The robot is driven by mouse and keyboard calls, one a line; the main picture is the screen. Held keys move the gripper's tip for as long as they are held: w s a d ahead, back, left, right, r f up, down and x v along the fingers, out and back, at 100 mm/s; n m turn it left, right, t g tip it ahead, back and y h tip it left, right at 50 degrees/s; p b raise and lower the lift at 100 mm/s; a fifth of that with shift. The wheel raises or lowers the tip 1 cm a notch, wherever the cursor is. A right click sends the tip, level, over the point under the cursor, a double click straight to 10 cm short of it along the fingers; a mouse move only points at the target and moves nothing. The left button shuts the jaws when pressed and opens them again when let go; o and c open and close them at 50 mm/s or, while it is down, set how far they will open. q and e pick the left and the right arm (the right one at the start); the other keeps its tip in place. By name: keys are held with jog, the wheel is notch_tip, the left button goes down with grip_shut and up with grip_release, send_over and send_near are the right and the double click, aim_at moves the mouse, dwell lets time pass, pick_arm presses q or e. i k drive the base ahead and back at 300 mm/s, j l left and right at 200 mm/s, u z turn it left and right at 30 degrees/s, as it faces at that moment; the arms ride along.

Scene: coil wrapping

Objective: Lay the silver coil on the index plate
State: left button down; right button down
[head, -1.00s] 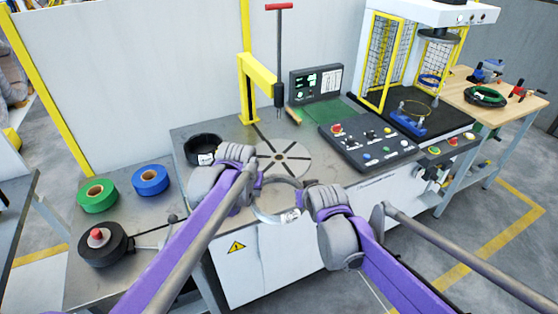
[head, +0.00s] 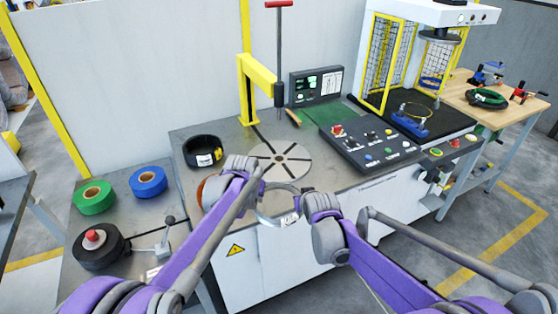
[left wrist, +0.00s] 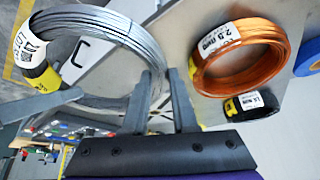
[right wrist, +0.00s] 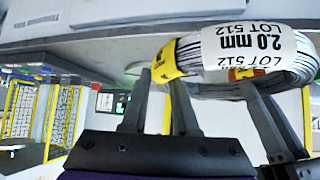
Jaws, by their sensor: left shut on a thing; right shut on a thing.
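The silver coil (head: 268,219), a wire ring with a white label and yellow tape, is held between my two grippers in front of the index plate. It also shows in the left wrist view (left wrist: 105,22) and the right wrist view (right wrist: 300,62). The index plate (head: 272,168) is a round grey disc with dark radial slots on the machine table, bare where visible. My left gripper (left wrist: 165,85) is shut on the coil's left side. My right gripper (right wrist: 160,85) is shut on its right side, near yellow tape. My wrists partly hide both grips in the head view.
A black coil (head: 203,146) sits left of the plate; an orange coil (left wrist: 250,75) lies nearby, mostly hidden by my left arm in the head view. A yellow post (head: 245,90) stands behind the plate. A control panel (head: 350,145) is to its right.

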aim_at(279, 158)
jog(key=i, duration=1)
